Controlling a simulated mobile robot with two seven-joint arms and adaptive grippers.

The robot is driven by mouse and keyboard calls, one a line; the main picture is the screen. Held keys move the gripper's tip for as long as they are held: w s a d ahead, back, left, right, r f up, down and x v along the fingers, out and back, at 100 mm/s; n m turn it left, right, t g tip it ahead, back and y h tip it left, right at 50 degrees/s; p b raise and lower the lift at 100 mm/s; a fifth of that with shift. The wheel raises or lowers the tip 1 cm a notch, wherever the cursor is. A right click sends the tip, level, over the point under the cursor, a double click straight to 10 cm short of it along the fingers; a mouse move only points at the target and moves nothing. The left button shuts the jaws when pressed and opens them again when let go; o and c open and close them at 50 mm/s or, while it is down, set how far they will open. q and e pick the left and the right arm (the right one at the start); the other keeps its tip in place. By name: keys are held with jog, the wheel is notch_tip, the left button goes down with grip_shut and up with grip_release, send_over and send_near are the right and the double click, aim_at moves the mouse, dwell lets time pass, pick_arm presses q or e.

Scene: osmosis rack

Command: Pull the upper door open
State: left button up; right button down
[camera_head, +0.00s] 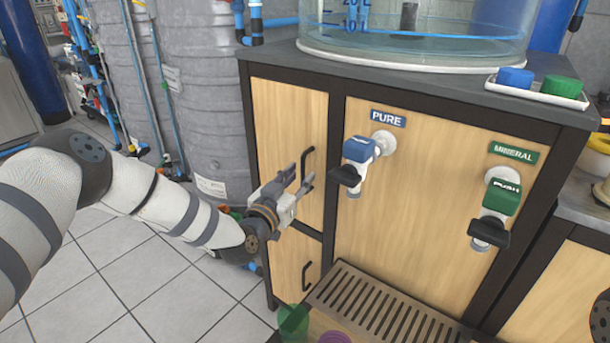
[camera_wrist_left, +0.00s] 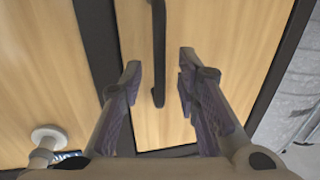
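The upper door (camera_head: 285,130) is a light wood panel in a dark frame on the left part of the cabinet, and it looks shut. Its black vertical handle (camera_head: 306,165) is at the door's right side. In the left wrist view the handle (camera_wrist_left: 158,55) runs down between the two fingers. My left gripper (camera_head: 299,183) is open in front of the handle, with a finger on either side of it in the left wrist view (camera_wrist_left: 158,88). I cannot tell whether the fingers touch it. My right gripper is not in view.
A lower door (camera_head: 295,268) with its own black handle is below. To the right are the blue PURE tap (camera_head: 360,150) and green MINERAL tap (camera_head: 501,197), above a slatted drip tray (camera_head: 380,305). Tiled floor (camera_head: 125,270) is free at the left.

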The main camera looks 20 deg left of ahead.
pick_arm(q)
jog(key=shift+w+d+f, duration=0.15)
jog(key=shift+w, duration=0.55)
jog(key=shift+w+r, duration=0.2)
jog(key=shift+w, duration=0.35)
grip_shut()
